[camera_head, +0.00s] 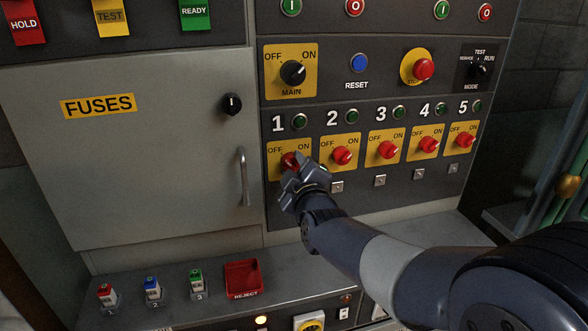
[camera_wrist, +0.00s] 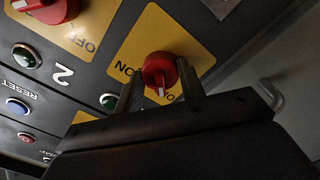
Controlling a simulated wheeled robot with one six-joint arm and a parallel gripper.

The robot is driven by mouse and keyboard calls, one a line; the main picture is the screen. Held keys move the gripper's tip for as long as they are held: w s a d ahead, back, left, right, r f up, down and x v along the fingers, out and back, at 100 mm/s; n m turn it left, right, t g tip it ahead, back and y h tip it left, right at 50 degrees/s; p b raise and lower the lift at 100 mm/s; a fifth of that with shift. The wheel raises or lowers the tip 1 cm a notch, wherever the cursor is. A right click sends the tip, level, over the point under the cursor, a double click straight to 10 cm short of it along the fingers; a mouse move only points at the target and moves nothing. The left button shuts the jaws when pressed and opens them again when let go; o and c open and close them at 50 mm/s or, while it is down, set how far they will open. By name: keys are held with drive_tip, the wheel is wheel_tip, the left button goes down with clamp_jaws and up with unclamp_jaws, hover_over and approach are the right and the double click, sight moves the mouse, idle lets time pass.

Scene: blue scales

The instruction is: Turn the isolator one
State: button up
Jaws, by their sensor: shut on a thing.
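Isolator one is a red rotary knob (camera_head: 288,160) on a yellow OFF/ON plate (camera_head: 275,172), below the number 1 on the dark panel. My gripper (camera_head: 296,167) is at this knob and hides part of it and its plate. In the wrist view the red knob (camera_wrist: 157,67) sits between the two fingers of my gripper (camera_wrist: 161,84), which are shut on it. A white mark shows on the knob's face. The ON label is readable there, and the other label is mostly hidden by a finger.
Isolators two (camera_head: 342,155), three (camera_head: 388,149) and more stand in a row to the right. The black MAIN switch (camera_head: 292,73) is above. The fuse cabinet door (camera_head: 150,150) with its handle (camera_head: 243,176) is close on the left. A shelf with a red REJECT tray (camera_head: 257,274) lies below.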

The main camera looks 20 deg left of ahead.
drive_tip(key=shift+f, duration=0.1)
drive_tip(key=m+b, duration=0.4)
drive_tip(key=shift+f, duration=0.15)
drive_tip(key=m+b, duration=0.3)
drive_tip(key=m, duration=0.1)
drive_tip(key=m+b, duration=0.2)
drive_tip(key=m, duration=0.3)
drive_tip(key=shift+m+b, duration=0.9)
drive_tip(key=shift+m, duration=1.4)
drive_tip(key=shift+r, duration=0.2)
drive_tip(key=o, duration=1)
